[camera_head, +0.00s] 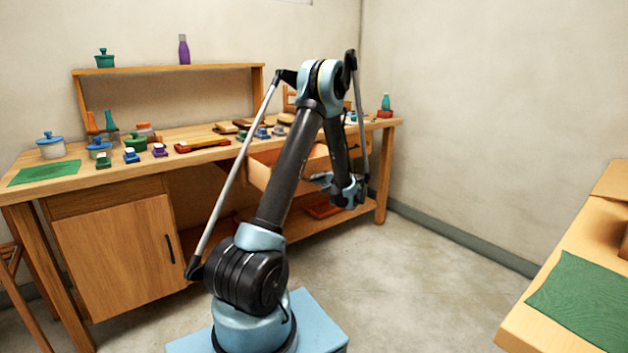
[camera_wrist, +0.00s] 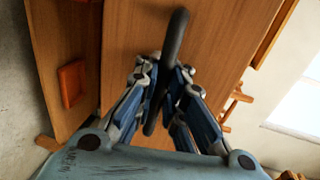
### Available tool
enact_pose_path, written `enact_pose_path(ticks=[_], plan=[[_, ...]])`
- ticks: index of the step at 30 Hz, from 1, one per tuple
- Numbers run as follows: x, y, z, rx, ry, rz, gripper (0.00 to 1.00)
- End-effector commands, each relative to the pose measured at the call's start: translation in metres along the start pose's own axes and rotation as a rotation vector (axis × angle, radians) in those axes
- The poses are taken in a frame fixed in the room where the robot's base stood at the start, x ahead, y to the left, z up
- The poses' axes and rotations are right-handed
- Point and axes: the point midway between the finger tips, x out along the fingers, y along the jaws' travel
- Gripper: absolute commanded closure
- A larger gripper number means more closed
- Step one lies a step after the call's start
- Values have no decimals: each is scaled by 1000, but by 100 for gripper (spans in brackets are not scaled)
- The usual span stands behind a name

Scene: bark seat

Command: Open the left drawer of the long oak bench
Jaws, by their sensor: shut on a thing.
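The long oak bench (camera_head: 150,178) stands along the back wall in the head view. Its left drawer (camera_head: 261,172) is pulled out, with its pale inside showing behind my arm. In the wrist view the drawer front (camera_wrist: 215,40) is a brown wooden panel with a dark bar handle (camera_wrist: 177,35). My gripper (camera_wrist: 161,78) is shut on this handle, its fingers on either side of the bar. In the head view my gripper (camera_head: 322,180) is at the drawer's front, and my arm hides part of the drawer and the handle.
Pots, small blocks and a red tool (camera_head: 203,146) lie on the benchtop. A cupboard door (camera_head: 118,258) is shut below left. An orange-red tray (camera_head: 323,210) lies on the lower shelf. A second table (camera_head: 540,315) with a green mat stands at right. Floor between is clear.

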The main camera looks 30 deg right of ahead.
Motion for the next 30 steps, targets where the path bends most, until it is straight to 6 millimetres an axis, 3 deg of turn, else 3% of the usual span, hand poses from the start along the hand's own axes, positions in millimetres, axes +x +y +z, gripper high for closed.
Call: enact_pose_path(ticks=[8, 12, 23, 30], plan=[[-2, 1, 1, 0, -5, 1, 100], [-3, 1, 0, 1, -2, 0, 69], [-5, 1, -3, 1, 3, 0, 69], [-32, 1, -4, 2, 5, 0, 69]])
